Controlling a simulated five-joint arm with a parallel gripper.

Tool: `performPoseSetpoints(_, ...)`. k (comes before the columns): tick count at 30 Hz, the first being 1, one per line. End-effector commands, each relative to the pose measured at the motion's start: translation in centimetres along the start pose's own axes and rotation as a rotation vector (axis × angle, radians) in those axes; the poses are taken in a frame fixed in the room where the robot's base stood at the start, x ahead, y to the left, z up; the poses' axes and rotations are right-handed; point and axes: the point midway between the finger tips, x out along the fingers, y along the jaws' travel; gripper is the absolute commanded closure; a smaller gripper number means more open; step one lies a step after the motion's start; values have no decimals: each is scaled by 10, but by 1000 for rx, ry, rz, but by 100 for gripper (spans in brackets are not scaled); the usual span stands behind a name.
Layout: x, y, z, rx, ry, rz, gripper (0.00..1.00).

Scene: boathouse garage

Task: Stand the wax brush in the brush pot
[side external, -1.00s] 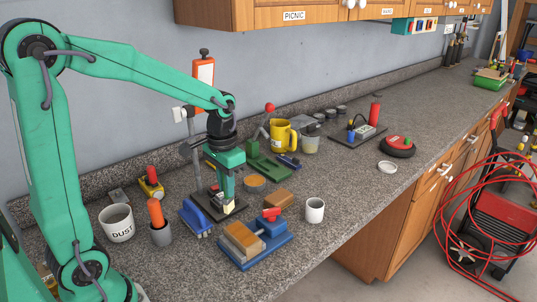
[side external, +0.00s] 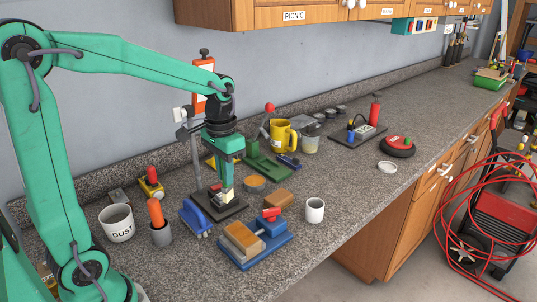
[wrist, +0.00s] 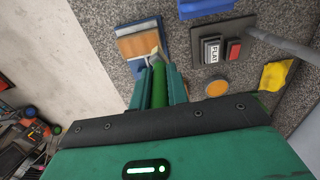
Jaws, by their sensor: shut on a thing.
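My gripper (side external: 225,178) is shut on the wax brush (wrist: 159,88), which has a green handle and pale bristles. The bristle end (side external: 226,183) points down and hangs over the dark stand base. In the wrist view the brush lies between the two fingers (wrist: 160,85), its tip beyond them. A small white cup (side external: 315,210) stands right of the blue-based block. I cannot tell for certain which is the brush pot.
The dark stand base (side external: 217,208) carries small blocks and a pole. A blue brush-like thing (side external: 195,217), a blue base with a wooden block (side external: 240,240), a brown block (side external: 278,200) and an orange-topped tin (side external: 254,183) crowd nearby. The counter to the right is clearer.

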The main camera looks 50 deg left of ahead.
Motion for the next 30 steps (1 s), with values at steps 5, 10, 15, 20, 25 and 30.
performPoseSetpoints(5, 0, 0, 0, 0, 0, 0, 100)
performPoseSetpoints(10, 0, 0, 0, 0, 0, 0, 100)
performPoseSetpoints(15, 0, 0, 0, 0, 0, 0, 100)
performPoseSetpoints(20, 0, 0, -3, 4, 0, 0, 100)
performPoseSetpoints(25, -3, 2, -16, 23, -1, 0, 100)
performPoseSetpoints(30, -8, 7, -43, 61, -1, 0, 100)
